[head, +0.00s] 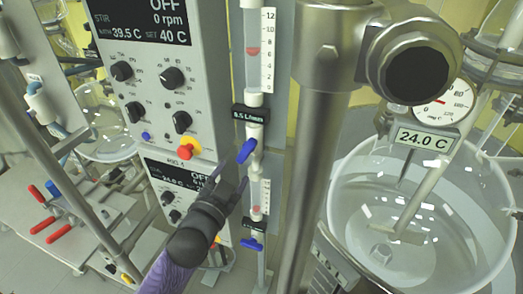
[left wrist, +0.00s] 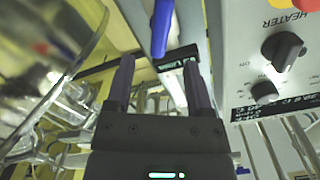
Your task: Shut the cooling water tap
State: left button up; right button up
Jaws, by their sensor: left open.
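Two blue tap handles sit on the flowmeter column. The upper blue handle (head: 247,151) hangs slanted below a black label (head: 250,114) reading about 8.5 L/min. The lower blue handle (head: 251,244) lies roughly level under the second flowmeter tube (head: 260,190). I cannot tell from lettering which is the cooling water tap. My left gripper (head: 229,178) is open and empty, just below and left of the upper handle. In the left wrist view a blue handle (left wrist: 161,28) shows beyond the open fingertips (left wrist: 157,58), apart from them. My right gripper is out of view.
A grey control panel (head: 152,75) with knobs and a red-yellow button (head: 187,147) stands left of the column. A thick metal post (head: 307,170) stands to the right. Beyond it are a glass vessel (head: 440,240) and a dial gauge (head: 437,103). Red-handled valves (head: 43,225) are at far left.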

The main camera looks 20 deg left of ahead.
aim_at(243, 156)
pick_arm(q)
jog(key=w, duration=0.5)
jog(key=w+b, duration=0.1)
jog(key=w, duration=0.2)
jog(key=shift+w+a+f, duration=0.15)
jog(key=shift+w+a, duration=0.2)
jog(key=shift+a, duration=0.05)
grip_shut()
